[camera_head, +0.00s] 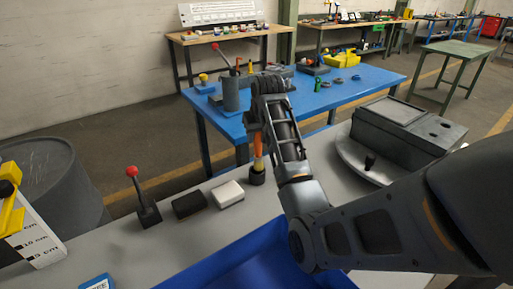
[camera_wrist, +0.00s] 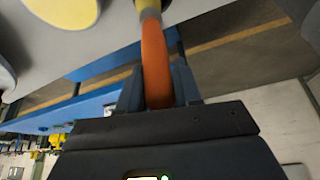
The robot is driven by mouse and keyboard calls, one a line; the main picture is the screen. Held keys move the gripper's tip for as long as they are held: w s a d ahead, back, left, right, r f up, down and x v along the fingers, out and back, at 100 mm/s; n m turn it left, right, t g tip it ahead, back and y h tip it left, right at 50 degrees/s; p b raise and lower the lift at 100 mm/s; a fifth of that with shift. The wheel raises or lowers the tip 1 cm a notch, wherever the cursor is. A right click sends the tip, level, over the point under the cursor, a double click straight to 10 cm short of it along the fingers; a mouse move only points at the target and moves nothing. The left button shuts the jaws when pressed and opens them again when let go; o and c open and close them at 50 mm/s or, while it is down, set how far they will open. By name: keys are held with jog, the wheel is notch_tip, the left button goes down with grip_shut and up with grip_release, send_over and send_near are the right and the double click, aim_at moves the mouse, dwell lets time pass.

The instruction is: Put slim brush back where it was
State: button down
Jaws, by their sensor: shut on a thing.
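My gripper (camera_head: 262,128) is shut on the orange handle of the slim brush (camera_head: 258,145). In the wrist view the handle (camera_wrist: 155,65) stands between the two fingers, with a grey and yellowish part beyond it at the top edge. In the head view the brush is roughly upright, its lighter lower part pointing down at the grey bench. A short dark cup-like piece (camera_head: 257,177) is at its lower end. I cannot tell whether the brush tip is inside it, touching it or just in front of it.
On the grey bench (camera_head: 190,240) are a red-knobbed lever (camera_head: 146,205), a black block (camera_head: 189,205) and a white-topped block (camera_head: 228,194). A blue bin (camera_head: 255,265) is in front, a grey machine (camera_head: 408,130) at right. A blue table (camera_head: 355,92) stands behind.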

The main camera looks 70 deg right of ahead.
aim_at(259, 145)
jog(key=f, duration=0.5)
jog(key=shift+s+a+f, duration=0.15)
jog(key=shift+s+a, duration=0.1)
jog(key=shift+a, duration=0.15)
jog(key=c, duration=0.8)
grip_release()
jog(key=shift+f, duration=0.1)
jog(key=shift+s, duration=0.1)
jog(key=v, duration=1.2)
jog(key=shift+w+d+r+b, duration=0.35)
jog(key=shift+w+r+b, duration=0.05)
jog(key=shift+b, duration=0.05)
